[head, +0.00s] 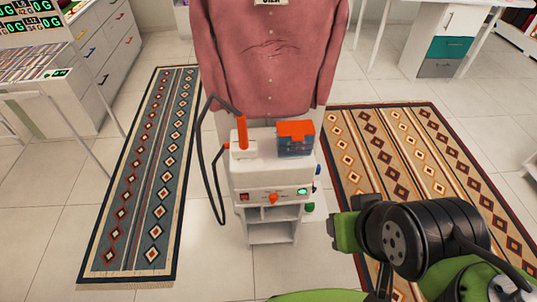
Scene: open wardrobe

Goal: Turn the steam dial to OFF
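A white garment steamer (254,180) stands in the middle of the head view. An orange-red dial (273,198) sits at the middle of its front panel; its marks are too small to read. A red light or switch (243,196) is left of the dial and a lit green one (302,191) is right of it. A blue knob (317,170) and a green knob (309,207) stick out on the right side. The end of my arm, with my gripper (342,229), is at the lower right, apart from the steamer. Its fingers cannot be made out clearly.
An orange steam head (242,132) with a black hose (216,180) stands on the steamer, beside an orange-and-blue tank (295,139). A pink shirt (269,60) hangs behind. Patterned rugs lie left (140,180) and right (440,150). Tiled floor before the steamer is clear.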

